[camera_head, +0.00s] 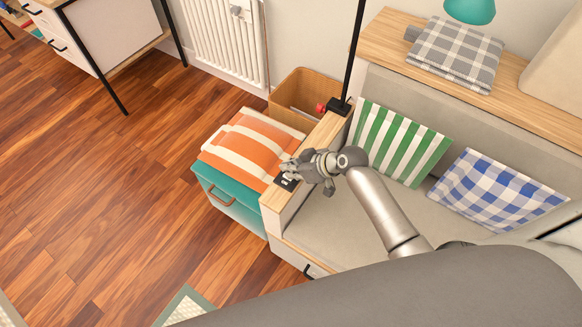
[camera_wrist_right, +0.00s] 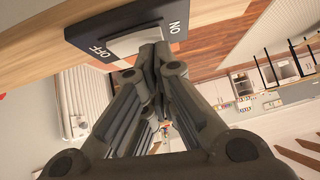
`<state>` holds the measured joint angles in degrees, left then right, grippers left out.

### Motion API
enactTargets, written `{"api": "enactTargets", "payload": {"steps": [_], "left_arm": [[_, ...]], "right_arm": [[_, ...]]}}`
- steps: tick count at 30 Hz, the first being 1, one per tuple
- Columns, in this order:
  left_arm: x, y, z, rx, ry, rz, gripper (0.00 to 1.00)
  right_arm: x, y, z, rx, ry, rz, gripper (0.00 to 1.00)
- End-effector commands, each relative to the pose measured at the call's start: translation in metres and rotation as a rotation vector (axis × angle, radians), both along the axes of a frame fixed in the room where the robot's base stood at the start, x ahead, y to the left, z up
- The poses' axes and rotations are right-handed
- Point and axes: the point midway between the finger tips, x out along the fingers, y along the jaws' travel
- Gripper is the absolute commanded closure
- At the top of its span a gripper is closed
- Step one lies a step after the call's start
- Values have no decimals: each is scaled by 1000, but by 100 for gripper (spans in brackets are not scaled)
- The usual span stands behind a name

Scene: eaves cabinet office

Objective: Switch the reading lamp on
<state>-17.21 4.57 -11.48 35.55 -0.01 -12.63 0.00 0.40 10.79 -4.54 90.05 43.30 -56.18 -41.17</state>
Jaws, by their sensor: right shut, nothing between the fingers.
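A dark switch plate with a pale rocker and ON and OFF lettering (camera_wrist_right: 128,32) sits on the wooden armrest (camera_head: 325,133) of the sofa. The switch also shows in the head view (camera_head: 287,183), partly hidden by my right gripper. My right gripper (camera_head: 288,170) is shut and empty, with its fingertips (camera_wrist_right: 154,58) at the rocker, nearer the ON lettering. I cannot tell whether they touch it. A thin black pole (camera_head: 354,45) rises from a black clamp or base (camera_head: 339,106) at the armrest's far end. The pole's top is out of view. My left gripper is not in view.
A teal cabinet (camera_head: 232,208) with an orange striped cloth (camera_head: 247,143) stands left of the armrest. Green striped (camera_head: 402,140) and blue checked (camera_head: 493,190) cushions lie on the sofa. Wooden floor at left is mostly clear.

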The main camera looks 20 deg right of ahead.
Motion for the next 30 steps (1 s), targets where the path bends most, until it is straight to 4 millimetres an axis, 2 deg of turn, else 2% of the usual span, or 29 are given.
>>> {"api": "enactTargets", "payload": {"steps": [30], "left_arm": [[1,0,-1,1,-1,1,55]], "right_arm": [[9,-11,2,-18,-13,1,100]]}}
